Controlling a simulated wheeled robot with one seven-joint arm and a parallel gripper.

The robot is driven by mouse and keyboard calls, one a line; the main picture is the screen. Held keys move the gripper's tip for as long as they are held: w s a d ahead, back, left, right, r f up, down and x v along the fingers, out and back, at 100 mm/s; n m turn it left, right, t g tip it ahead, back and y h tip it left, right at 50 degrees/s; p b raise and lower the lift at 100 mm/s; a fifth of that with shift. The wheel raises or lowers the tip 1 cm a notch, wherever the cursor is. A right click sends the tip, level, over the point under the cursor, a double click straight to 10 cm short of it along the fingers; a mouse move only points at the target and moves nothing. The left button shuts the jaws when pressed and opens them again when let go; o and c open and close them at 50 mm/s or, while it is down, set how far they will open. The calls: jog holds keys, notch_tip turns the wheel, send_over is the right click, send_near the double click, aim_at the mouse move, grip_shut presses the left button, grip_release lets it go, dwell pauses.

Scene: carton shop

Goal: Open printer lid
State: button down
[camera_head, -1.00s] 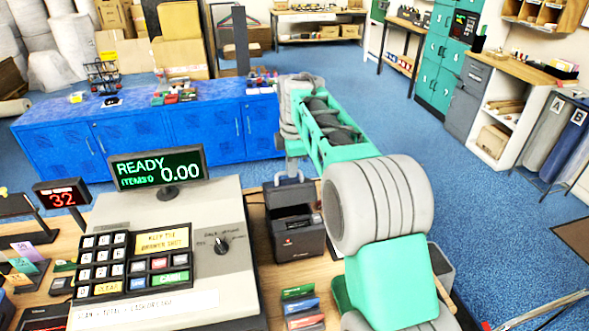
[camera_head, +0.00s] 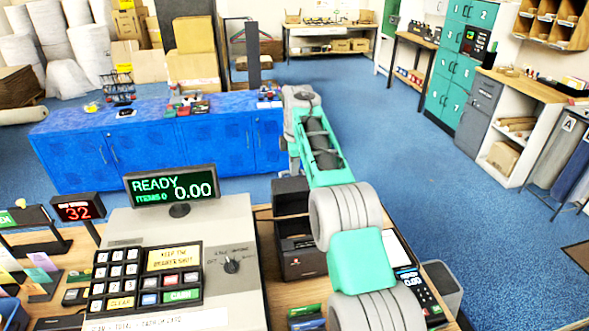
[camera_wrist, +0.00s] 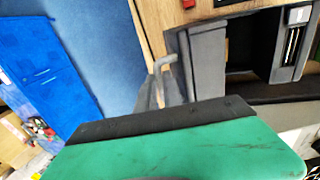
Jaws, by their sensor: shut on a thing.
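The printer (camera_head: 302,262) is a dark box on the wooden counter, right of the cash register. Its dark lid (camera_head: 290,197) stands raised at the back of the body. In the wrist view the lid (camera_wrist: 208,62) shows as a grey panel beside the printer's opening, with a bent grey handle (camera_wrist: 167,62) at its edge. My gripper (camera_head: 294,168) is at the lid's far top edge, partly hidden by the lid. It is shut on the lid's handle; the exact contact is partly hidden in the wrist view (camera_wrist: 164,92).
The cash register (camera_head: 180,250) stands close on the left, with its display (camera_head: 170,186) behind. A card terminal (camera_head: 414,284) is right of my arm. Blue cabinets (camera_head: 150,150) stand beyond the counter. Blue floor to the right is open.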

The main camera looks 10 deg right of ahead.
jog(key=shift+w+r, duration=0.1)
jog(key=shift+r, duration=0.15)
jog(key=c, duration=1.9)
grip_release()
jog(key=shift+c, duration=0.2)
jog(key=o, duration=0.5)
jog(key=shift+f, duration=0.1)
jog(key=shift+c, duration=0.2)
notch_tip(320, 180, up, 8)
jog(key=s, duration=0.1)
jog(key=shift+s+f, duration=0.15)
jog(key=shift+s, duration=0.2)
